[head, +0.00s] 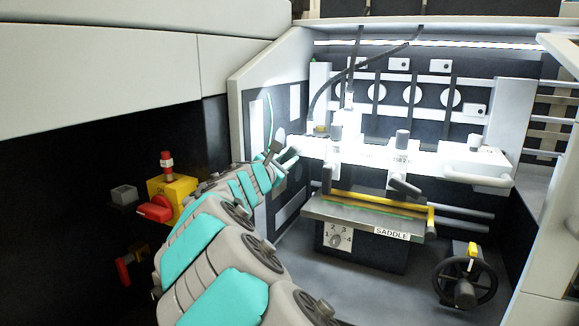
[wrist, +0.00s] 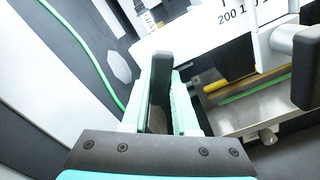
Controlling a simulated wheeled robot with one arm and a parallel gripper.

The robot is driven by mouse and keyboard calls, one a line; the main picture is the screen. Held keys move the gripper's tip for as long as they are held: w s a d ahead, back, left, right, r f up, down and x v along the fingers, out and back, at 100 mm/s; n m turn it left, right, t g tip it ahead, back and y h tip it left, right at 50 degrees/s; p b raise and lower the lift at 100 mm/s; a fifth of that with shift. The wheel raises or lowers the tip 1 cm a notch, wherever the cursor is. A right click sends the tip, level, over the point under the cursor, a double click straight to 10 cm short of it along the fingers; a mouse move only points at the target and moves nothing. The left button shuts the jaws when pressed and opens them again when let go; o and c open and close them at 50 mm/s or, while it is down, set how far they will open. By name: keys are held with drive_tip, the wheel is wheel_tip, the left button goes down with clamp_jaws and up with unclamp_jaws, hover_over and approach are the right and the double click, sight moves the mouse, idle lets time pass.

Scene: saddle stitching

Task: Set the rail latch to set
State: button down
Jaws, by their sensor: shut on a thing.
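My gripper (wrist: 165,90) has its mint fingers shut on a dark grey upright lever (wrist: 160,72) in the wrist view. The lever stands between the fingers, in front of the white rail housing. In the head view my gripper (head: 283,160) is at the left end of the bright white rail (head: 320,145), where a small dark part of the lever (head: 276,148) shows. I see no label on the lever, so I cannot tell its set position. The lever's base is hidden by the fingers.
The SADDLE bed (head: 345,212) with a yellow bar (head: 375,199) lies right of my gripper. A black handwheel (head: 465,282) is at lower right. A yellow box with a red switch (head: 156,208) is left of my arm. A side panel (head: 262,120) stands close on the left.

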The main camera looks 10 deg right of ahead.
drive_tip(key=m+b, duration=0.1)
drive_tip(key=m, duration=0.1)
drive_tip(key=m+b, duration=0.3)
drive_tip(key=m, duration=0.1)
drive_tip(key=shift+w+a+r, duration=0.25)
drive_tip(key=shift+a+r, duration=0.05)
drive_tip(key=shift+r+m+b, duration=0.2)
drive_tip(key=shift+m+b, duration=0.45)
drive_tip(key=shift+m, duration=0.15)
drive_tip(key=shift+r+m+b, duration=0.2)
drive_tip(key=shift+m+b, duration=0.45)
drive_tip(key=shift+m, duration=0.15)
drive_tip(key=c, duration=0.7)
unclamp_jaws()
drive_tip(key=shift+r, duration=0.1)
drive_tip(key=shift+a, duration=0.1)
drive_tip(key=v, duration=0.7)
drive_tip(key=shift+s+a+p, duration=0.25)
drive_tip(key=shift+s+p, duration=0.05)
drive_tip(key=shift+p, duration=0.05)
